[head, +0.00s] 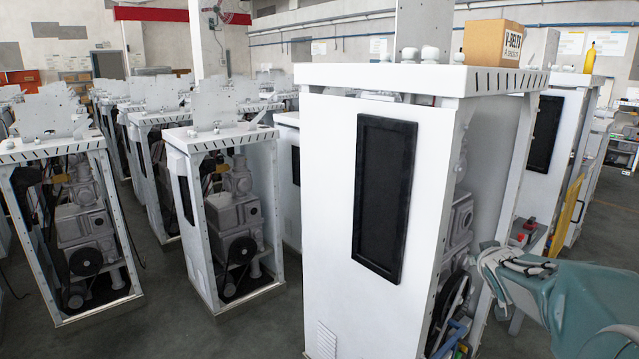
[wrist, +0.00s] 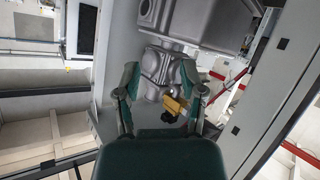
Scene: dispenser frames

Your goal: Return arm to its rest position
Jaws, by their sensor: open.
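My arm (head: 570,305), teal with a pale jointed end, comes in at the lower right of the head view. It is beside the right side of the large white dispenser frame (head: 340,170). I cannot make out the fingertips there. In the wrist view my gripper (wrist: 160,76) is open, with its two teal fingers spread apart and nothing between them. Beyond the fingers are grey machine parts (wrist: 165,68) inside a frame and a small yellow part (wrist: 175,104). They look apart from the fingers, but the distance is hard to tell.
A cardboard box (head: 492,42) stands on the large frame. Smaller open frames (head: 236,220) with grey machinery stand at the left. Another white frame (head: 548,130) with a yellow object (head: 589,58) on top stands behind at the right. Grey floor (head: 160,325) is clear at lower left.

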